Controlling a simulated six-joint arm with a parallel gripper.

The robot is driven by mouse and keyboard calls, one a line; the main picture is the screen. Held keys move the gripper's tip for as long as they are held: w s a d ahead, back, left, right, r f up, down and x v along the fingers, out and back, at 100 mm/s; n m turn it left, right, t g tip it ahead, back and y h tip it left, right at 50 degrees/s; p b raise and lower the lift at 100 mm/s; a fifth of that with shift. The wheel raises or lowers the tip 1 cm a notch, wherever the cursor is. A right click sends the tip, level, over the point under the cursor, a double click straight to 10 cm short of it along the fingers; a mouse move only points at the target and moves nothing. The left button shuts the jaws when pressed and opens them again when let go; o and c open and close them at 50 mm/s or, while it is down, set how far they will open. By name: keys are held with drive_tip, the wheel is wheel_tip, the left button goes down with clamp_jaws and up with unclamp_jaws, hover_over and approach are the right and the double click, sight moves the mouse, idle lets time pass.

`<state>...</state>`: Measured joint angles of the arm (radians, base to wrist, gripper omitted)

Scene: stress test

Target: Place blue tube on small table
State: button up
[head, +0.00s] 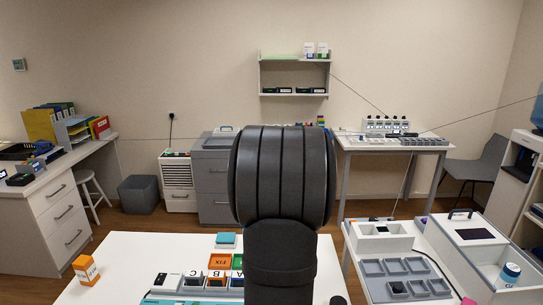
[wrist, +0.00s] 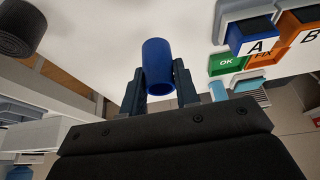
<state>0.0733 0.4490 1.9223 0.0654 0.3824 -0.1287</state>
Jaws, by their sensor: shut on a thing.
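The blue tube (wrist: 157,58) is a short, smooth, hollow cylinder. My gripper (wrist: 160,80) is shut on it in the wrist view, with one dark finger on each side. One open end of the tube faces the wrist camera and the rest extends beyond the fingers over a white tabletop (wrist: 95,40). I cannot tell whether it touches that surface. In the head view my dark arm fills the middle and hides the gripper and tube. A white table (head: 115,255) stands in front, and a smaller one with grey trays (head: 405,276) stands right. I cannot tell which is the small table.
A white box (head: 380,237) is on the right table. The front table's left part is mostly bare.

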drive_tip(key=w+a+f, duration=0.2)
drive_tip(key=w+f, duration=0.1)
drive_tip(key=w+a+f, duration=0.1)
drive_tip(key=w, duration=0.1)
drive_tip(key=shift+f, duration=0.4)
drive_tip(key=s+d+r, duration=0.6)
drive_tip(key=s+r, duration=0.3)
drive_tip(key=s, duration=0.3)
drive_tip(key=w+a+f, duration=0.1)
drive_tip(key=a+f, duration=0.1)
drive_tip(key=a, duration=0.1)
drive_tip(key=w+a+f, duration=0.2)
drive_tip(key=a, duration=0.2)
drive_tip(key=w+a+f, duration=0.2)
drive_tip(key=a, duration=0.1)
drive_tip(key=shift+a+f, duration=0.25)
drive_tip(key=shift+f, duration=2.05)
drive_tip(key=shift+f, duration=0.2)
drive_tip(key=o, duration=1)
drive_tip(key=shift+o, duration=0.2)
